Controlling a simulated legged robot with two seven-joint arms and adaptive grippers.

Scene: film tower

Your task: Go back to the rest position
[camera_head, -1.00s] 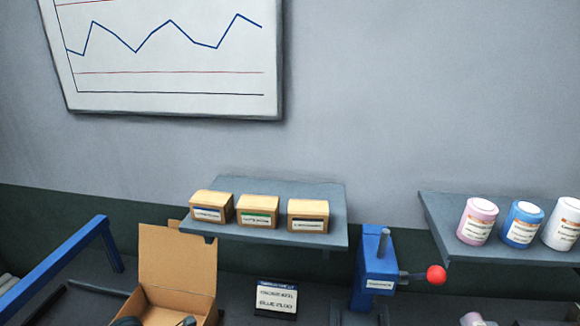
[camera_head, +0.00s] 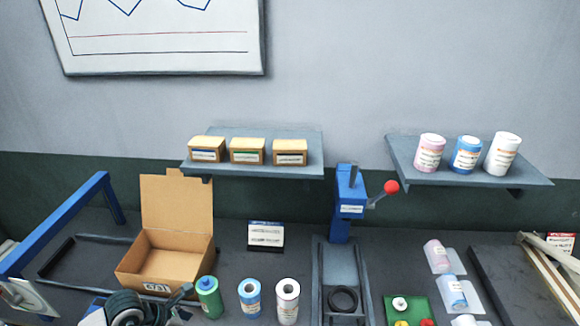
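My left gripper (camera_head: 152,306) shows only in part at the bottom left of the head view, as dark and grey parts cut off by the lower edge. It is in front of the open cardboard box (camera_head: 190,264), overlapping the area by its near side. Whether its fingers are apart or closed is not clear, and no held object can be made out. My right gripper is out of view.
A green bottle (camera_head: 209,298), blue roll (camera_head: 249,300) and white roll (camera_head: 287,304) stand right of the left gripper. A blue press (camera_head: 350,192) with a red-knobbed lever stands mid-bench. A blue frame (camera_head: 60,230) is left. Shelves (camera_head: 312,168) hold boxes and bottles.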

